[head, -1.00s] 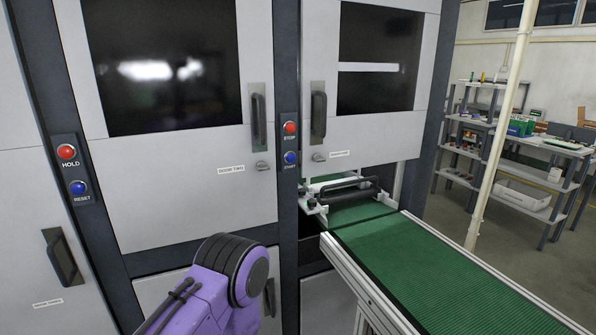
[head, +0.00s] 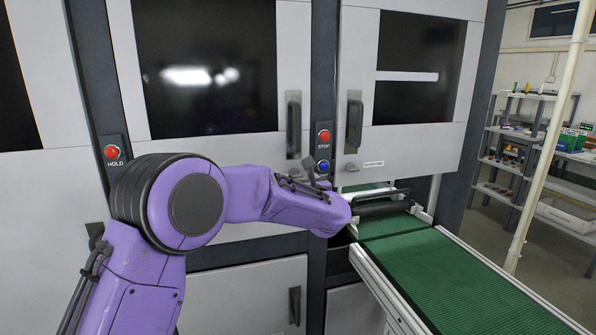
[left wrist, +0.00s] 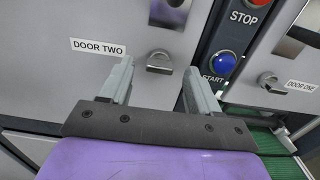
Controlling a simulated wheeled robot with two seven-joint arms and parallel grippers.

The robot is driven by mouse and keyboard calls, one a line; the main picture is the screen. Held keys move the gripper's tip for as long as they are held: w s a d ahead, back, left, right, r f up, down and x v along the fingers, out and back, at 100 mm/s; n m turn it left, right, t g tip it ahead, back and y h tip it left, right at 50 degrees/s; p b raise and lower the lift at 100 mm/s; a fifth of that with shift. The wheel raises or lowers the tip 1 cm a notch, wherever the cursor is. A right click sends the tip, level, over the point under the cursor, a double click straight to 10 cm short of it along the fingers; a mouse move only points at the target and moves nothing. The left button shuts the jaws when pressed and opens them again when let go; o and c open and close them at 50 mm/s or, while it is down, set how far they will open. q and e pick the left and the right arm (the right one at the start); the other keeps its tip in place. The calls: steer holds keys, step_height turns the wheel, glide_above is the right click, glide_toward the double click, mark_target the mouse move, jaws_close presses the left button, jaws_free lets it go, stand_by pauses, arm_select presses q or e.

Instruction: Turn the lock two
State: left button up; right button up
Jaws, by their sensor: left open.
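In the left wrist view, lock two (left wrist: 160,62) is a small silver lock with a projecting tab, on the grey door just right of the label DOOR TWO (left wrist: 98,47). My left gripper (left wrist: 158,67) is open, with one finger on each side of the lock in the picture. I see no contact; the remaining distance is hard to judge. In the head view my purple left arm reaches across the door, and its gripper (head: 312,176) is small and partly hidden below the door handle (head: 293,125). The arm covers the door label there. My right gripper is out of view.
The red STOP button (head: 324,136) and blue START button (head: 322,166) sit on the post close right of the gripper. Door one's similar lock (head: 351,168) is further right. A green conveyor (head: 460,275) runs toward the lower right. Shelves (head: 520,150) stand behind.

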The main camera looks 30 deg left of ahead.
arm_select(q)
steer(key=shift+w+a+r, duration=0.15)
steer(key=shift+w+a, duration=0.3)
steer(key=shift+a, duration=0.1)
steer(key=shift+w+a, duration=0.35)
steer(key=c, duration=1.1)
steer(key=shift+o, duration=0.3)
